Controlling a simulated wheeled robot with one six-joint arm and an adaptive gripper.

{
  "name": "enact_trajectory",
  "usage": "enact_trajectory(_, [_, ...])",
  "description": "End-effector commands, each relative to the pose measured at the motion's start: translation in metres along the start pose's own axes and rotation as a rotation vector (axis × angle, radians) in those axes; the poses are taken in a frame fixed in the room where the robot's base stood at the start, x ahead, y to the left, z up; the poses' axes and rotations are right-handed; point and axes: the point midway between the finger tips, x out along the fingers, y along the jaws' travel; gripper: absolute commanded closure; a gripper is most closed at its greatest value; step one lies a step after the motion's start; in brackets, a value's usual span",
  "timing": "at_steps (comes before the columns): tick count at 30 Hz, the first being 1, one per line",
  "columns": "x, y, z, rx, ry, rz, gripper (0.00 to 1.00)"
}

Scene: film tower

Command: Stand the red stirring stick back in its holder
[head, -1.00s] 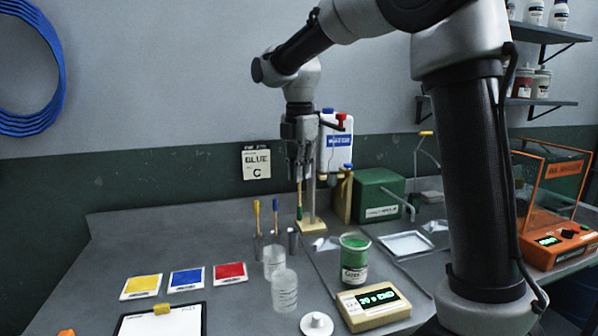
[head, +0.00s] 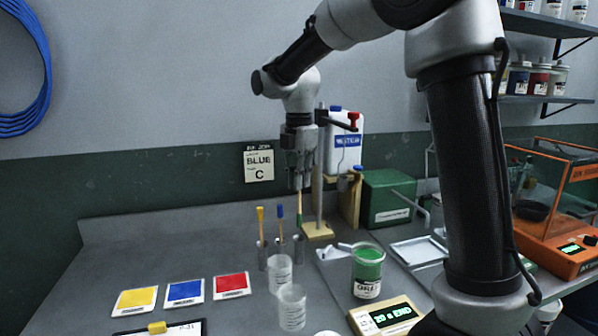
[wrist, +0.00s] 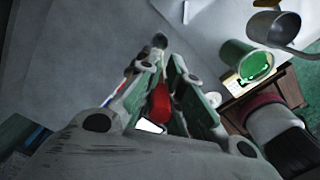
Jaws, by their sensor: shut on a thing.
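My gripper (head: 299,184) points down and is shut on the red stirring stick, whose red part (wrist: 160,104) shows between the fingers in the wrist view. The tubes to the left hold a yellow stick (head: 260,218) and a blue stick (head: 280,218).
Clear beakers (head: 280,272) stand in front of the tubes. A green paint jar (head: 367,272) and a timer (head: 385,317) are at the right. A stand with a wooden base (head: 318,231) is close behind the gripper. Colour cards (head: 185,292) lie at the left.

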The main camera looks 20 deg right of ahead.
Motion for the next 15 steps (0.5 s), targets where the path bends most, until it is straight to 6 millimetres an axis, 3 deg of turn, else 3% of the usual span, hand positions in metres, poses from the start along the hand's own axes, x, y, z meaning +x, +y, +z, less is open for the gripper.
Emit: enact_trajectory(15, [0.041,0.0,0.0,0.0,0.0,0.0,1.0])
